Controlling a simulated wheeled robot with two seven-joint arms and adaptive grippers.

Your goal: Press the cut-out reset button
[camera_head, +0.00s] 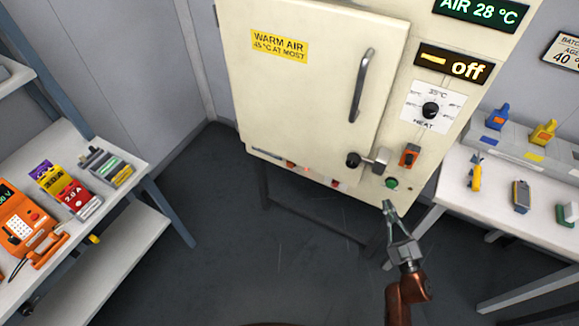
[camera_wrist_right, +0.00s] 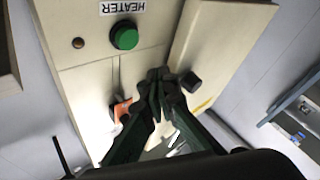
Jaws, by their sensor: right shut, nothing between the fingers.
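The cream warm-air cabinet (camera_head: 300,110) carries a green round button (camera_head: 391,183) low on its front right. In the right wrist view this green button (camera_wrist_right: 124,36) sits beside a white label reading HEATER (camera_wrist_right: 122,7), with a small brown round part (camera_wrist_right: 78,43) next to it. I cannot tell from any lettering which is the cut-out reset button. My right gripper (camera_head: 388,206) is shut and empty, its tips just below the green button in the head view. In the wrist view its fingertips (camera_wrist_right: 158,78) appear apart from the button. My left gripper is not in view.
An orange switch (camera_head: 409,155), black knob (camera_head: 353,160), heat dial (camera_head: 430,110) and door handle (camera_head: 362,85) stand out from the cabinet. The display (camera_head: 453,64) reads off. Tables stand left (camera_head: 125,150) and right (camera_head: 455,175), with tools and devices on them.

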